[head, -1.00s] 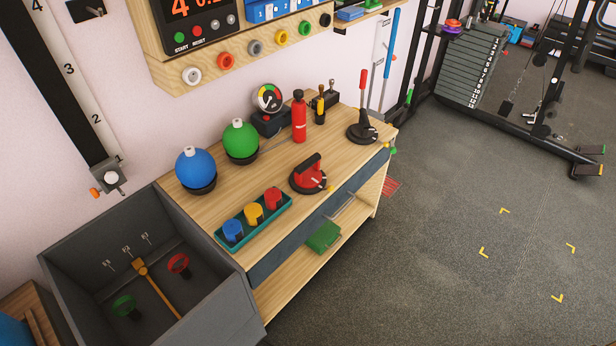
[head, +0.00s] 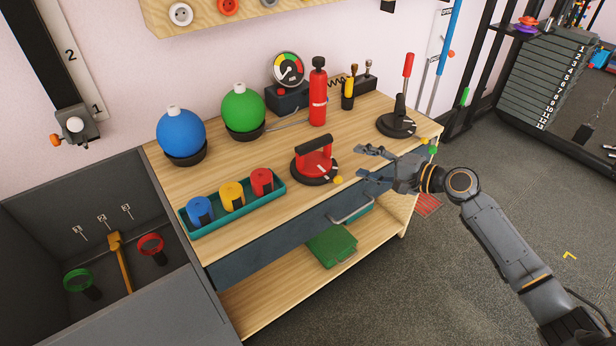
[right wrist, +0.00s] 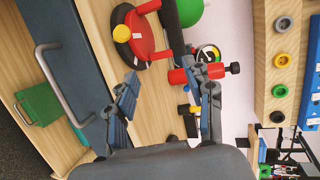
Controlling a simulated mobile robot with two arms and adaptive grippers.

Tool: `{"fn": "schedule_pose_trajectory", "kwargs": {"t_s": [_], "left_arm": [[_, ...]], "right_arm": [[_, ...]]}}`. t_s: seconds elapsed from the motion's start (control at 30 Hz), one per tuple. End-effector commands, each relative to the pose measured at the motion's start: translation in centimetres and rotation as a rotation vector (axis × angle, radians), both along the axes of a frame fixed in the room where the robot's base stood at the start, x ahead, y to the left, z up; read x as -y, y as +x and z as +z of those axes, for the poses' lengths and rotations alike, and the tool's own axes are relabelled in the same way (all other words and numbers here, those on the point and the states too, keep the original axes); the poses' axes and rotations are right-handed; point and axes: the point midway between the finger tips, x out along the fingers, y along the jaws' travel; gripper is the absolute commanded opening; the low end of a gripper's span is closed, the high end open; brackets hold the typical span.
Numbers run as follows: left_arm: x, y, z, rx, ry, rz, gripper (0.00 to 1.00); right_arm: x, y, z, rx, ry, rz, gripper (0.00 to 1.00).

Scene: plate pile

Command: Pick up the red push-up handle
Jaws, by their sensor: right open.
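The red push-up handle (head: 313,158) stands upright on a round base with a black rim on the wooden table. It has a dark grip bar on top and a small yellow knob at its front right. In the right wrist view the handle (right wrist: 140,38) is at the top, ahead of the fingers and partly cut off by the picture edge. My right gripper (head: 366,166) is open and empty, to the right of the handle and apart from it. Its two fingers also show in the right wrist view (right wrist: 165,98). My left gripper is not in view.
A teal tray (head: 232,222) with blue, yellow and red cups is left of the handle. A red bottle (head: 318,98) and gauge (head: 289,70) stand behind. A black base with a red-tipped lever (head: 396,122) is at the right. A drawer front (head: 290,238) runs below.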

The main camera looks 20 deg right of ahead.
Motion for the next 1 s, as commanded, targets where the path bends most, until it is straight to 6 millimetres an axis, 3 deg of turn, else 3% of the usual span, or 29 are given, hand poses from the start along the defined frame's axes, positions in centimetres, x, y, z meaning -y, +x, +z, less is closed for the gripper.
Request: {"fn": "schedule_pose_trajectory", "kwargs": {"t_s": [0.1,0.2,0.53,0.83,1.0], "left_arm": [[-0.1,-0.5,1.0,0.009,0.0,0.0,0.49],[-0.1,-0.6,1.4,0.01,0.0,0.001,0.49],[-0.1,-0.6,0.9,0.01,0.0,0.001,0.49],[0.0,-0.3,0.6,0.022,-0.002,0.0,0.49],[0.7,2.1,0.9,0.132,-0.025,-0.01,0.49]], "right_arm": [[-1.0,-0.3,2.0,0.017,0.05,0.04,0.52],[-1.8,0.2,2.6,0.02,0.067,0.049,0.52],[-5.5,4.9,1.5,0.022,0.067,0.046,0.52],[-7.2,6.7,0.8,0.02,0.064,0.047,0.52],[-8.9,8.3,0.0,0.02,0.064,0.046,0.52]]}}
